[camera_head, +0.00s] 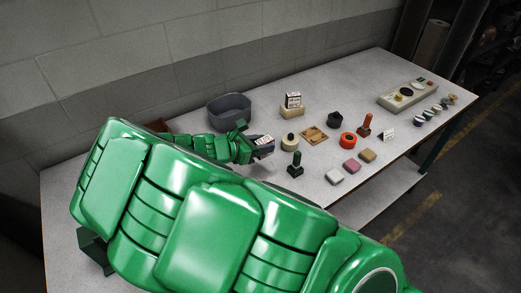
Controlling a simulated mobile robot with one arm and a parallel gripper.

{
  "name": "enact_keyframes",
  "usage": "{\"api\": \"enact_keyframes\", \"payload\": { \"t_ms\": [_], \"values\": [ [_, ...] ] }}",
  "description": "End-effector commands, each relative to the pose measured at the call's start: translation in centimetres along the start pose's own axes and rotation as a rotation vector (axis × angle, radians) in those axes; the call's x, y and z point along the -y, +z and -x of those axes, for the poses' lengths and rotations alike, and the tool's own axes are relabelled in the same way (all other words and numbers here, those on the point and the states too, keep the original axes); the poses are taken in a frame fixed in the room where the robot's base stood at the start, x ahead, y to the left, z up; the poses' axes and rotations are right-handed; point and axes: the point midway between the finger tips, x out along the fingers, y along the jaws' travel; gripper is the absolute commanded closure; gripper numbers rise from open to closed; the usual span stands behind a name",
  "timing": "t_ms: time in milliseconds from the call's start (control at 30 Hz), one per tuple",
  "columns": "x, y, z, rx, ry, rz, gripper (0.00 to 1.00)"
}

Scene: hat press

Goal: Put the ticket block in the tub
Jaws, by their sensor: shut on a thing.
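The ticket block (264,146), a small dark block with a pale printed face, is between the fingers of my gripper (249,146). The gripper is shut on it, over the table near its middle. Whether the block touches the table is hard to tell. The tub (229,109), a dark grey open container, stands at the back of the table against the wall side, behind and slightly left of the gripper. My arm hides the tub's lower front edge, and the tub's inside floor is not clear.
Right of my gripper are a cream round-topped piece (290,143), a dark green stamp (295,165), a wooden tray (314,134) and a cream holder with a printed card (292,107). Several small blocks and a control box (407,96) lie further right. My arm covers the table's front left.

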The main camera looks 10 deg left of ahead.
Motion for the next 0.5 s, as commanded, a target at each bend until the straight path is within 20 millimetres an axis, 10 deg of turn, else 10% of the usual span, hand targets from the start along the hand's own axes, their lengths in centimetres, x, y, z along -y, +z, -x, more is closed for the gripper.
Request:
{"api": "enact_keyframes", "payload": {
  "t_ms": [500],
  "values": [
    [-8.8,7.7,1.2,0.000,0.368,0.149,0.93]
  ]
}}
